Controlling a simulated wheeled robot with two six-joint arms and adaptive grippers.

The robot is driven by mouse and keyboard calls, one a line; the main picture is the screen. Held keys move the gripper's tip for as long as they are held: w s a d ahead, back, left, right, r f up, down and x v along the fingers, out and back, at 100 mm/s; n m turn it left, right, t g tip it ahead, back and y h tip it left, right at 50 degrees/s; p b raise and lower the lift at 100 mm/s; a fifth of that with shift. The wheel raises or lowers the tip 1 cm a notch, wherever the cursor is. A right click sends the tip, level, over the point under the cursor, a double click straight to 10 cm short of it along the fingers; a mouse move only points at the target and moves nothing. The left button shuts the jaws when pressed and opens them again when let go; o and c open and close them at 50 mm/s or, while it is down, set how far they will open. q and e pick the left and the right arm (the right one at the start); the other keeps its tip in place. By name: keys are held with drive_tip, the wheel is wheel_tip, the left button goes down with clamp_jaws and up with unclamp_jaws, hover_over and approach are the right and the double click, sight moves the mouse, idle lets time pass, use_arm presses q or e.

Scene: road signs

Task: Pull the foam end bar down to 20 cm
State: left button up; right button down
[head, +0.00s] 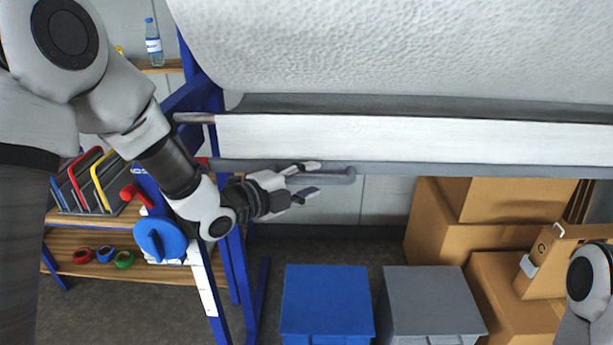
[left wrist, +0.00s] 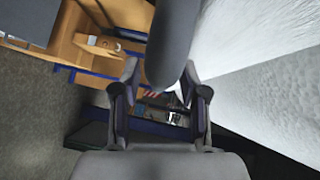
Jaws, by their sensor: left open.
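The foam (head: 400,50) is a large white textured roll across the top of the head view. A smooth white strip (head: 420,132) lies below it. My left gripper (head: 308,181) is open by this bar end. In the left wrist view a dark grey rounded bar (left wrist: 172,45) reaches between the two spread fingers (left wrist: 160,80); contact cannot be told. Only part of my right arm shows at the right edge; its gripper is out of view.
A blue frame post (head: 205,95) stands behind my left arm. A blue bin (head: 325,300) and a grey bin (head: 430,298) stand on the floor below. Cardboard boxes (head: 445,225) are stacked at right. A wooden shelf (head: 80,268) with tape rolls is at left.

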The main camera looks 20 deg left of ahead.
use_arm(q)
drive_tip(key=shift+a, duration=0.25)
clamp_jaws()
wheel_tip(320, 180, down, 20)
drive_tip(key=b, duration=1.9)
unclamp_jaws()
drive_tip(key=shift+d, duration=0.15)
